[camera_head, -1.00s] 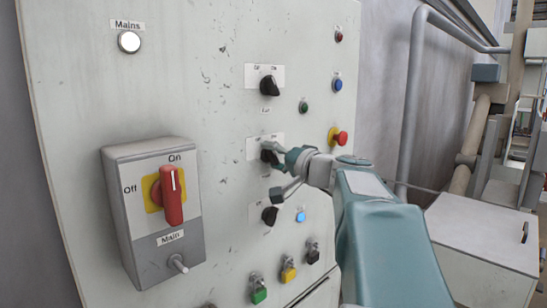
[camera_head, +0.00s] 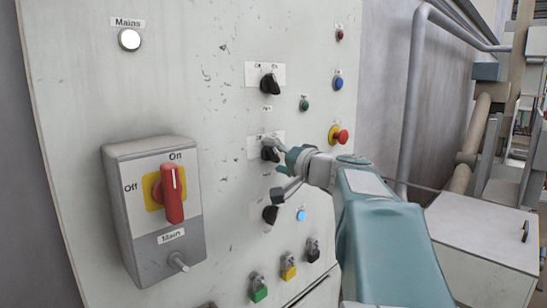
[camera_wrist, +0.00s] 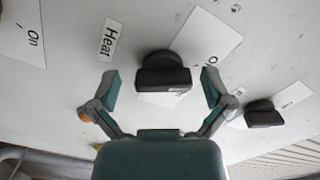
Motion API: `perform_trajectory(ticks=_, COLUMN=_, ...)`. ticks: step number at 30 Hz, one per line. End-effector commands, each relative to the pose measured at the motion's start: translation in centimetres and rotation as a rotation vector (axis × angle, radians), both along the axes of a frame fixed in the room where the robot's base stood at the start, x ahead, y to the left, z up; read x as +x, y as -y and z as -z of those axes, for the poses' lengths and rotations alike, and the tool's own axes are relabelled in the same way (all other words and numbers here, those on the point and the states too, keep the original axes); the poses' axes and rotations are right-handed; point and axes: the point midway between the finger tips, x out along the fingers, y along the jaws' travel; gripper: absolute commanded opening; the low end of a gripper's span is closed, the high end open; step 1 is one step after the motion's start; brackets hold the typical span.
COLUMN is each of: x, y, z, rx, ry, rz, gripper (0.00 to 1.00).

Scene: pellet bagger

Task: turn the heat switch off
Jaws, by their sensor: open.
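The heat switch (camera_head: 269,154) is the middle of three black rotary knobs on the pale panel, partly hidden by my gripper. In the wrist view the black knob (camera_wrist: 163,72) shows in the centre, with the "Heat" label (camera_wrist: 111,39) to its left. Part of its white Off/On plate (camera_wrist: 207,48) shows to its right. My gripper (camera_head: 276,168) is at this knob. In the wrist view my gripper (camera_wrist: 161,86) is open, with one finger on each side of the knob and gaps visible. I cannot tell exactly where the knob points.
Another black knob (camera_head: 269,86) is above, and one (camera_head: 270,214) is below beside a lit blue button (camera_head: 301,215). A red emergency button (camera_head: 341,137) is to the right. The red-handled main switch box (camera_head: 152,215) juts out at left. Coloured padlocks (camera_head: 289,267) hang below.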

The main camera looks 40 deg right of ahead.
Motion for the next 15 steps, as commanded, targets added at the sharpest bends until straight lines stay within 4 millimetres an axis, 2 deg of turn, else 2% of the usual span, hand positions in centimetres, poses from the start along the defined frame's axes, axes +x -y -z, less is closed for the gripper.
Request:
perform_trajectory(ticks=5, x=-1.0, y=0.1, z=-0.2, rx=-0.002, ry=0.003, rz=0.003, gripper=1.0)
perform_trajectory(ticks=15, x=-7.6, y=0.7, z=0.0, rx=-0.002, ry=0.001, rz=0.007, gripper=1.0)
